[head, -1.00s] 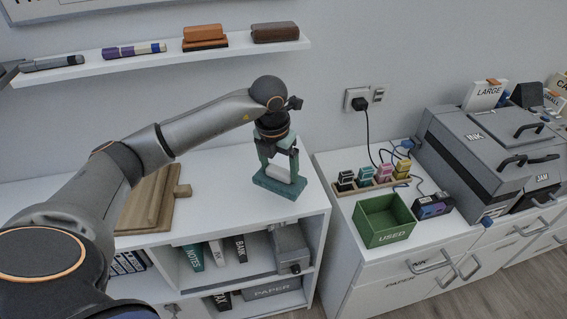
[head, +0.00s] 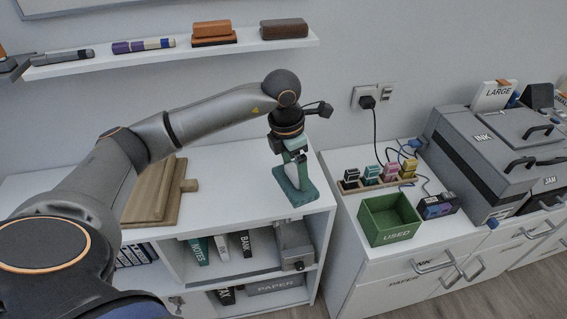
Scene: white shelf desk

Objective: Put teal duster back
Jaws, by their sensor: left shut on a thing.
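The teal duster (head: 295,188) is at the right end of the white desk top (head: 232,185), below my left gripper (head: 296,160). My left gripper points down and is shut on the duster. The gripper hides part of its upper side. The duster is over or on the desk top near its right edge; I cannot tell whether it touches. My right gripper is not in view.
A wall shelf (head: 95,68) above holds markers (head: 143,46), an orange duster (head: 212,30) and a brown duster (head: 284,28). A wooden board (head: 155,193) lies left on the desk. A green box (head: 390,217) stands on the right cabinet.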

